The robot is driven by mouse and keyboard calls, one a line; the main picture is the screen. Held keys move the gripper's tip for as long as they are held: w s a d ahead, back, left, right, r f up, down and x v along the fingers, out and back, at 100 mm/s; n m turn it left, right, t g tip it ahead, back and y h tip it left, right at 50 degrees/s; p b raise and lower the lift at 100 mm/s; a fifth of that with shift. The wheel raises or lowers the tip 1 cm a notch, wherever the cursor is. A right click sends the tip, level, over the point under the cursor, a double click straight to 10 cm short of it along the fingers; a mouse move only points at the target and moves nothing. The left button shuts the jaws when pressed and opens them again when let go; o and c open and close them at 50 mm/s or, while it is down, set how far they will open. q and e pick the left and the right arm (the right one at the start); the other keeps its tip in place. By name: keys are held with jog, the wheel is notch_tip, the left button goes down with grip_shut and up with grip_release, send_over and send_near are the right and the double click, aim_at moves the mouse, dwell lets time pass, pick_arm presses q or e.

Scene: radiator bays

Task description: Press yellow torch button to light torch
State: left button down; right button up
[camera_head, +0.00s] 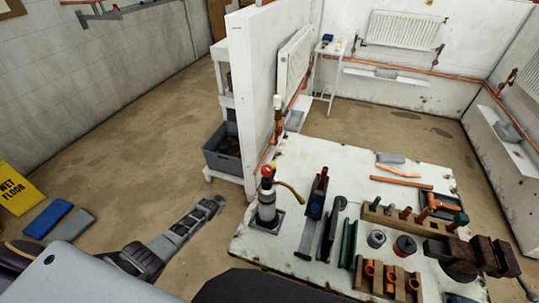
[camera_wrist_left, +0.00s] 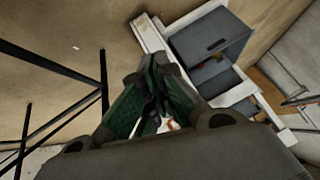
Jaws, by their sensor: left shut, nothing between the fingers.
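The torch (camera_head: 267,211) stands upright on the near left corner of the white worktable (camera_head: 335,160). It has a grey body, a red and yellow top and a curved brass nozzle pointing right. The yellow button is too small to make out clearly on the top. My left gripper (camera_head: 217,201) is left of the torch, apart from it and just off the table's left edge. It is shut and empty. In the left wrist view its fingers (camera_wrist_left: 155,103) meet, and the torch is not recognisable there. My right gripper is not in view.
Tools, copper pipes and a wooden fitting rack (camera_head: 388,279) crowd the table right of the torch. A white partition (camera_head: 250,100) rises behind it. A grey bin (camera_head: 222,153) sits on a white shelf beyond my gripper. A yellow wet-floor sign (camera_head: 15,188) stands far left.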

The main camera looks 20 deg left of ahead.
pick_arm(q)
jog(key=w+a+r+t+b, duration=0.1)
jog(key=w+a+r+t, duration=0.15)
jog(key=w+r, duration=0.75)
jog(key=w+a+r+t, duration=0.1)
jog(key=w+a+r, duration=0.2)
jog(key=w+r, duration=0.7)
notch_tip(320, 180, up, 25)
jog(key=w+d+h+b, duration=0.1)
jog(key=w+d+h, duration=0.1)
jog(key=w+d, duration=0.1)
jog(key=s+d+r+m+g+h, duration=0.2)
jog(key=s+d+r+m+h, duration=0.5)
jog(key=d+r, duration=0.6)
jog(key=s+d+r+m+g+h, duration=0.1)
jog(key=s+d+m+g, duration=0.3)
jog(key=s, duration=0.7)
jog(key=s+d+r+m+g+h+b, duration=0.1)
jog(key=s+d+m+g, duration=0.4)
jog(key=s, duration=0.5)
jog(key=shift+s+d+g, duration=0.4)
jog(key=shift+d+g, duration=0.25)
jog(key=shift+d, duration=0.4)
